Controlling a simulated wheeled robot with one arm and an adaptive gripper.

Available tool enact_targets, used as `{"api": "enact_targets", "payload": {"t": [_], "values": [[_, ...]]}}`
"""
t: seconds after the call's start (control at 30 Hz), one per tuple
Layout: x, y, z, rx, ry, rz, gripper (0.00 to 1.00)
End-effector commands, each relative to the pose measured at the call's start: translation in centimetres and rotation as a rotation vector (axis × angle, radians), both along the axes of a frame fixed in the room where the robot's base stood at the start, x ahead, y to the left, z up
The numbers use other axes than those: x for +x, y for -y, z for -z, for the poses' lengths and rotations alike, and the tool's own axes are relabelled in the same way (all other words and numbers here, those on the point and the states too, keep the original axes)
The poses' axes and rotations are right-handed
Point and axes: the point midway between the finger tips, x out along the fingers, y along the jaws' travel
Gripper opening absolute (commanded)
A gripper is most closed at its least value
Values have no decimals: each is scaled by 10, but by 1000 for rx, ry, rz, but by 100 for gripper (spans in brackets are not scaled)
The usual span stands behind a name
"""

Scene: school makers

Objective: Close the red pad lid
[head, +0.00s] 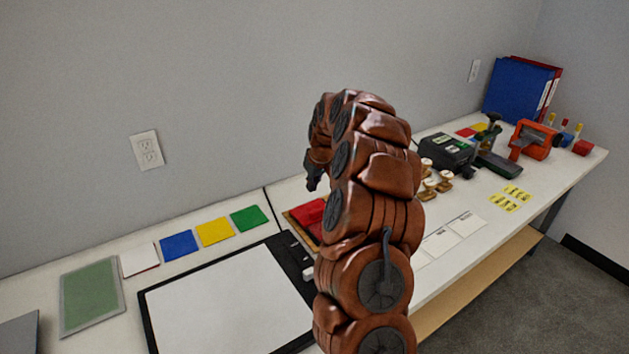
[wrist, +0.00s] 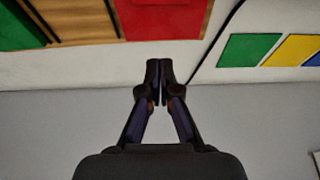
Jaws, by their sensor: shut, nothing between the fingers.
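The red pad (head: 309,213) sits in a wooden tray (head: 290,221) on the bench, partly hidden behind my arm in the head view. A flat red surface (wrist: 165,16) with wood beside it shows at the top of the wrist view. I cannot tell whether the lid is open or how far. My gripper (head: 311,184) is above the back of the bench near the pad, pointing down. In the wrist view my gripper (wrist: 159,66) has its fingertips together and empty, apart from the red surface.
Green (head: 249,218), yellow (head: 214,231) and blue (head: 179,245) squares lie left of the tray. A black-framed white board (head: 225,300) lies in front. Stamps (head: 432,180), a black box (head: 446,148) and an orange vise (head: 533,140) stand right. The grey wall is close behind.

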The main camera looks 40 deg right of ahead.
Motion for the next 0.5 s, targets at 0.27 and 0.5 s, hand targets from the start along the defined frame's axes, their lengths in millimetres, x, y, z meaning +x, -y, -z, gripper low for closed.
{"api": "enact_targets", "payload": {"t": [0.27, 0.5], "values": [[13, 0, 37, 0, -4, -2, 0], [21, 0, 62, 1, -5, 0, 0]]}}
